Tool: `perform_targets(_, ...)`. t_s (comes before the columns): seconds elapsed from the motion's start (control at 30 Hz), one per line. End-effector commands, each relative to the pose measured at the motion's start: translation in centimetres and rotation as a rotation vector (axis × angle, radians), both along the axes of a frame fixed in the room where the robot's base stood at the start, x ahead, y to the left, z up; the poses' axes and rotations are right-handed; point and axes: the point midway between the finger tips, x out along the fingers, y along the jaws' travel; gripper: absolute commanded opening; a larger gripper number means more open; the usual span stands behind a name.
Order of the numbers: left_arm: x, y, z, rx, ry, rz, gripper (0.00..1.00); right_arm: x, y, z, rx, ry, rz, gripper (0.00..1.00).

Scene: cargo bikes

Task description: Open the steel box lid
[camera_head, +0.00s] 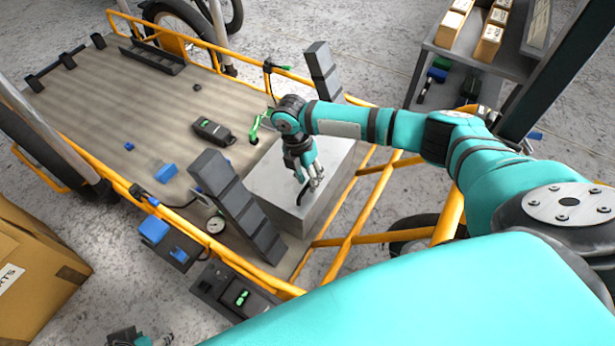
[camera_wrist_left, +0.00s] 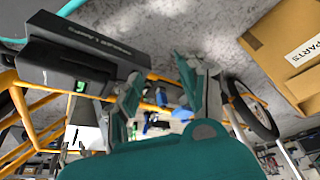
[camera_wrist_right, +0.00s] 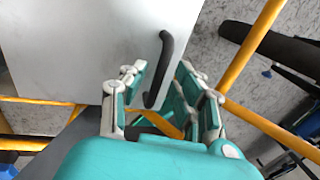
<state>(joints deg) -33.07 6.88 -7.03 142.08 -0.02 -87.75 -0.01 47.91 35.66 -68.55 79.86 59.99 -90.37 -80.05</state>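The steel box (camera_head: 262,185) is a pale grey block on the cargo bike's wooden bed, and its lid (camera_wrist_right: 80,45) looks closed. A black curved handle (camera_wrist_right: 163,70) is on the lid near its edge; it also shows in the head view (camera_head: 301,193). My right gripper (camera_head: 314,184) is over the handle edge of the box. In the right wrist view its fingers (camera_wrist_right: 162,92) are apart, with the handle between or just beyond the tips; contact cannot be told. My left gripper (camera_wrist_left: 165,90) is open and empty, away from the box.
Dark segmented blocks (camera_head: 238,208) and (camera_head: 322,70) flank the box. Orange rails (camera_head: 345,235) edge the bed. A black case (camera_head: 213,131) and blue pieces lie on the bed. A cardboard box (camera_head: 35,265) is at left, a shelf with cartons (camera_head: 490,42) at upper right.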

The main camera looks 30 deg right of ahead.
Motion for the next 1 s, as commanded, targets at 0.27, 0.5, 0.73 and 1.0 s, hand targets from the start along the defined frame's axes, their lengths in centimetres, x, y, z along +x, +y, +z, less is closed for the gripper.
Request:
perform_targets(0.27,0.0,0.0,0.0,-0.001,0.000,0.000,0.40,0.0,0.0,0.0,0.000,0.000,0.000,0.00)
perform_targets(0.5,0.0,0.0,0.0,-0.001,0.002,0.000,0.40,0.0,0.0,0.0,0.000,0.000,0.000,0.00)
perform_targets(0.73,-0.2,0.0,0.1,0.001,0.010,0.000,0.40,0.0,-0.1,0.2,0.000,0.000,0.000,0.00)
perform_targets(1.0,-1.0,0.2,1.1,0.009,0.052,0.005,0.40,0.2,-1.0,1.3,0.000,-0.001,-0.002,0.00)
